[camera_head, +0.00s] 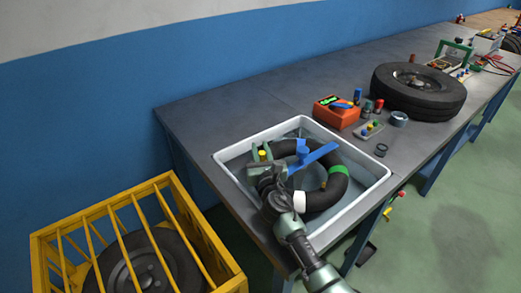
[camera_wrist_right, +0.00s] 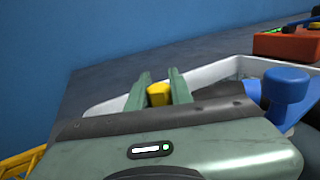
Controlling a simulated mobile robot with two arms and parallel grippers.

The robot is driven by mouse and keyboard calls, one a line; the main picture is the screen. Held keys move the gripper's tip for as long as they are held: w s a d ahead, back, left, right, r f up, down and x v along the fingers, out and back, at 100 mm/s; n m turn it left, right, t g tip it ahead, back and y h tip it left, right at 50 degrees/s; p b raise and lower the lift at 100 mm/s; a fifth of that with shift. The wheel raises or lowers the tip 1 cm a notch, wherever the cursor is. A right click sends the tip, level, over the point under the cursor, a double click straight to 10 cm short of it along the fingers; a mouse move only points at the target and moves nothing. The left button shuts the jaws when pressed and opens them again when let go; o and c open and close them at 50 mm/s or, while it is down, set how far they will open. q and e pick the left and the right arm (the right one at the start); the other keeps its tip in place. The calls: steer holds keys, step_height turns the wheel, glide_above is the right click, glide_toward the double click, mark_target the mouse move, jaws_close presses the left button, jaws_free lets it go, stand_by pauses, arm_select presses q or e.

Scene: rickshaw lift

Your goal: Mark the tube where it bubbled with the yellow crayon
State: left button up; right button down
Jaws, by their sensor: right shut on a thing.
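A black inner tube (camera_head: 325,195) lies in a white basin (camera_head: 375,187) on the bench. A green band (camera_head: 338,170) and a white band (camera_head: 299,201) show around it. My right gripper (camera_head: 262,153) is over the basin's left part, beside the tube. It is shut on the yellow crayon (camera_head: 262,156), which also shows between the green fingers (camera_wrist_right: 159,88) in the right wrist view as a yellow end (camera_wrist_right: 159,94). My right arm hides part of the tube and basin. No bubbles or crayon mark can be made out. My left gripper is not in view.
A blue bar with a knob (camera_head: 314,156) lies across the tube, close to my right gripper. An orange box (camera_head: 337,117), small parts and a tyre (camera_head: 418,91) stand behind the basin. A yellow cage (camera_head: 205,250) holding a wheel stands at lower left.

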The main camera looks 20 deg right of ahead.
steer(key=shift+w+d, duration=0.1)
steer(key=shift+w, duration=0.4)
steer(key=shift+r, duration=0.1)
step_height(320, 180, up, 7)
steer(key=p, duration=0.7)
stand_by(0.6)
